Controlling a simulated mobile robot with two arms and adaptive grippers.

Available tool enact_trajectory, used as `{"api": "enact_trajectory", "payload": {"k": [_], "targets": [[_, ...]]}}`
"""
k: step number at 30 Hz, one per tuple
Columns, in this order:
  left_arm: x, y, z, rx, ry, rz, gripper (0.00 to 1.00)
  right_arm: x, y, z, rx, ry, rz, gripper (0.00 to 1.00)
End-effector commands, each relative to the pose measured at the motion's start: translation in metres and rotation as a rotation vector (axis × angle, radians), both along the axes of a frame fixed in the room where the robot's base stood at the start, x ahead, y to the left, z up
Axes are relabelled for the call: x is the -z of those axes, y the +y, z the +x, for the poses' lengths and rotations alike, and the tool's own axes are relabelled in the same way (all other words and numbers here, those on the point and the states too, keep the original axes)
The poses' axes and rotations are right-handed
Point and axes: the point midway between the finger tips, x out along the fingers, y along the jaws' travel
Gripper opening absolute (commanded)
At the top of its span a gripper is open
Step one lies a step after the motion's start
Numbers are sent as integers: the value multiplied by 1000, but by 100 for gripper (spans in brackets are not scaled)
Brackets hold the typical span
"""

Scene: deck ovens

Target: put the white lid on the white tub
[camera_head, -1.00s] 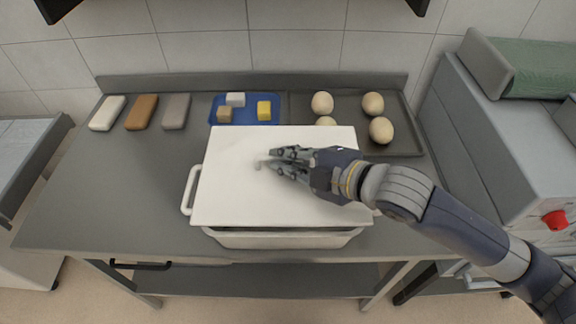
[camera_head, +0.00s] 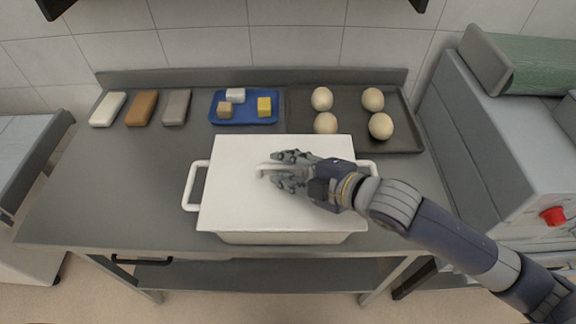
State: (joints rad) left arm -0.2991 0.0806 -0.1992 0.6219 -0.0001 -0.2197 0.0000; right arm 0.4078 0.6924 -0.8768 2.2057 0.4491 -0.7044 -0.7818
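The white lid (camera_head: 235,190) lies flat over the white tub (camera_head: 290,239) and covers its opening. The tub stands at the front middle of the steel table, with its side handles and a low strip of its front wall showing below the lid. My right gripper (camera_head: 273,169) is over the middle of the lid. Its fingers are spread apart on either side of the lid's small handle (camera_head: 268,167), which is partly hidden by the hand. Whether the fingers touch the lid cannot be told. My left gripper is out of view.
At the back, white, brown and grey blocks (camera_head: 142,108) lie left of a blue tray (camera_head: 244,119) with small cubes. A dark tray (camera_head: 405,143) with several pale round balls stands behind the tub to the right. The table's left front (camera_head: 110,190) is clear.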

Motion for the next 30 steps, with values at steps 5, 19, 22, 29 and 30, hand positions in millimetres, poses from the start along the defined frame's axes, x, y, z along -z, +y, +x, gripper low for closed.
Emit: {"api": "enact_trajectory", "payload": {"k": [5,19,22,29,30], "targets": [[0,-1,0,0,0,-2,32,0,0,0,0,2,-1,31],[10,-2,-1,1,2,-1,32,-24,-37,-30,1,-1,-5,31],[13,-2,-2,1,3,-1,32,-30,-49,-41,0,0,-5,31],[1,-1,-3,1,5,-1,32,-49,-71,-60,5,6,-4,31],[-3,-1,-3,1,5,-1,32,-51,-73,-63,4,6,-2,31]]}}
